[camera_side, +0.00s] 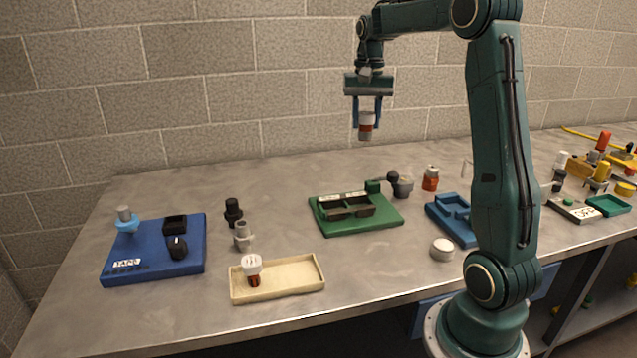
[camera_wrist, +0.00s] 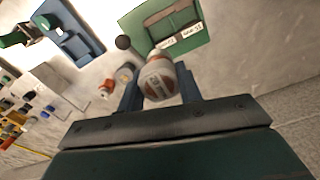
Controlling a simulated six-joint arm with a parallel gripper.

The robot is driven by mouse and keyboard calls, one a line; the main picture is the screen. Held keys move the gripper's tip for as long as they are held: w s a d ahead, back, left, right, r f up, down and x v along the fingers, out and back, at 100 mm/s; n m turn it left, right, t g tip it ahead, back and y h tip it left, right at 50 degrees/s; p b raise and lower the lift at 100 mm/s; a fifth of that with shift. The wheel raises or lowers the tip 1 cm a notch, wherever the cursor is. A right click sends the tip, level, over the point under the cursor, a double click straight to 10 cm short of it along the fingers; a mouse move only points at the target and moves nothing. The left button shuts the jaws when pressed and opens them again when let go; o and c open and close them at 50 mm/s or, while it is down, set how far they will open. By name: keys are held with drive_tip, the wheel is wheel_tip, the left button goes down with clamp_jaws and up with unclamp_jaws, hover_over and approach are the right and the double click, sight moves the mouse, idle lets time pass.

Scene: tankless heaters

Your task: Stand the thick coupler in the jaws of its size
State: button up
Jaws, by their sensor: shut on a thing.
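My gripper (camera_side: 366,122) is shut on a coupler (camera_side: 366,131), a grey-white cylinder with a red band, held roughly upright high above the bench. The green jaw block (camera_side: 347,228) lies flat on the bench, below the gripper. It has two dark jaw openings side by side, each with a white label behind it. The block shows at the top of the wrist view (camera_wrist: 195,45). Nothing stands in the jaws.
A cream tray (camera_side: 305,288) holds a white-topped red fitting (camera_side: 252,268). A blue board (camera_side: 135,270) lies left, with black and grey fittings near it.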

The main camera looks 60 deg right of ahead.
wheel_tip(320, 180, down, 16)
drive_tip(key=shift+r, duration=0.15)
idle(0.5)
drive_tip(key=shift+f, duration=2.15)
drive_tip(key=shift+f, duration=0.1)
drive_tip(key=o, duration=1.2)
drive_tip(key=shift+c, duration=0.2)
drive_tip(key=shift+r, duration=6.15)
